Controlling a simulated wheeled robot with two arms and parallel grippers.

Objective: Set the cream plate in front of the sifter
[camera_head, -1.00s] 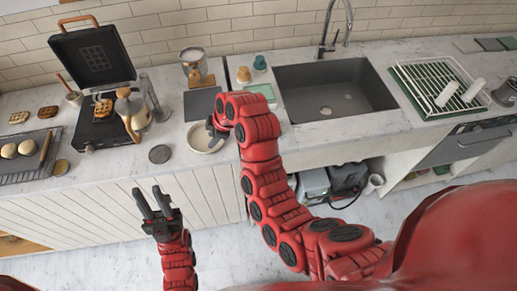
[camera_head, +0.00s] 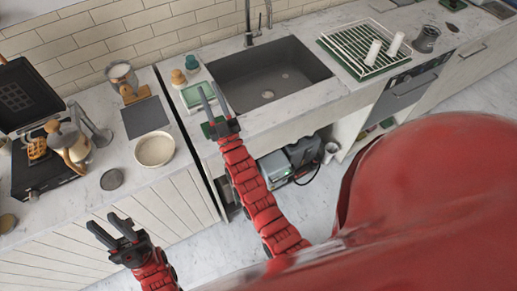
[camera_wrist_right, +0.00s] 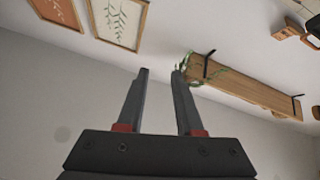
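The cream plate (camera_head: 155,150) lies on the left counter near its front right corner, in front of a dark slate board (camera_head: 145,117). A metal cup-like thing with a wooden part (camera_head: 122,80) stands behind that board; it may be the sifter, but I cannot tell for sure. My right gripper (camera_head: 212,103) is open and empty, to the right of the plate and apart from it. Its open fingers also show in the right wrist view (camera_wrist_right: 160,85), with nothing between them. My left gripper (camera_head: 108,225) is open and empty, in front of the counter.
A waffle iron (camera_head: 35,120), a kettle (camera_head: 72,145) and a dark disc (camera_head: 112,179) are left of the plate. A sink (camera_head: 265,75) and a dish rack (camera_head: 362,47) are on the right. A narrow gap (camera_head: 180,120) separates the counters.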

